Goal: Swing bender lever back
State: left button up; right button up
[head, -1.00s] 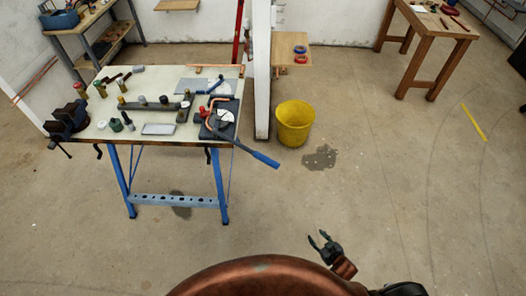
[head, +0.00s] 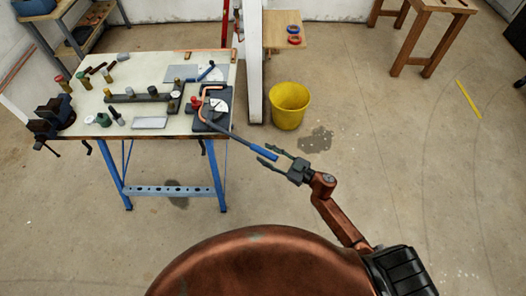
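The bender (head: 212,108) sits on the right part of the workbench, with a copper pipe (head: 203,99) bent around it. Its long lever (head: 232,136) points out past the bench's front right corner and ends in a blue grip (head: 262,152). My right gripper (head: 263,153) is at the end of this grip. Its two fingers are spread, one on each side of the blue grip. I cannot tell whether either finger touches it. My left gripper is not in view.
The workbench (head: 70,137) has blue legs and carries a vise (head: 50,118), several fittings and a grey plate (head: 149,123). A yellow bucket (head: 289,106) stands on the floor behind my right gripper. The floor at right is open.

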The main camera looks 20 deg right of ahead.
jog(key=shift+w+a, duration=0.35)
jog(key=shift+w, duration=0.15)
jog(key=shift+w+a, duration=0.3)
jog(key=shift+w, duration=0.05)
jog(key=c, duration=0.8)
grip_shut()
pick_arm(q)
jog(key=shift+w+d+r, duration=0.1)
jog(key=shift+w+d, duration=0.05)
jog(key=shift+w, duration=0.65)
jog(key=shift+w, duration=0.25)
